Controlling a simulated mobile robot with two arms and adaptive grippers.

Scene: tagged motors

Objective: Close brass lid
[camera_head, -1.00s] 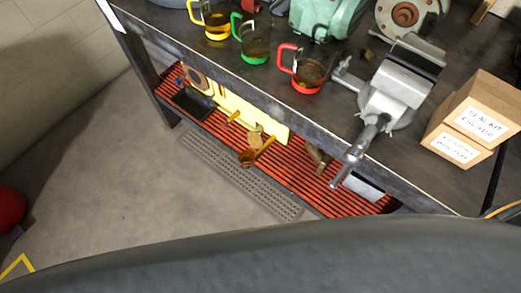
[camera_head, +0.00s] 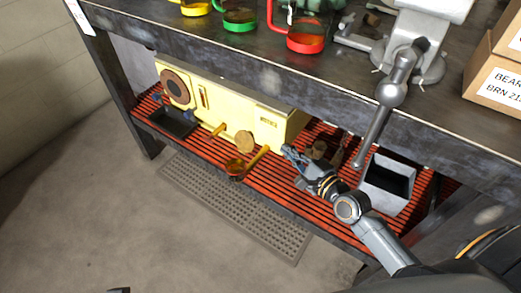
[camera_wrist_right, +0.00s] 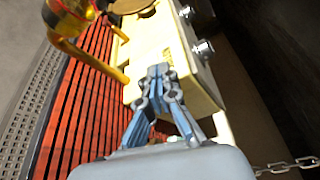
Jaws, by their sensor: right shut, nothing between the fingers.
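A pale yellow box (camera_head: 225,112) stands on the slatted red lower shelf under the workbench. On its front is a round brass disc (camera_head: 244,140), possibly the brass lid. An amber cup-like piece (camera_head: 236,167) with a yellow bar sits in front of it. In the right wrist view the brass disc (camera_wrist_right: 132,5) and amber piece (camera_wrist_right: 70,14) are cut by the top edge. My right gripper (camera_head: 288,151) is shut and empty, to the right of the disc and apart from it. In the wrist view its fingertips (camera_wrist_right: 159,72) overlap the box end. My left gripper is not in view.
Red (camera_head: 305,39), green (camera_head: 239,17) and yellow (camera_head: 196,7) mugs stand on the bench top (camera_head: 260,52). A vise handle (camera_head: 385,110) hangs over the front edge, above my right arm. A grey bin (camera_head: 388,183) sits right of my gripper. The floor (camera_head: 95,200) is clear at left.

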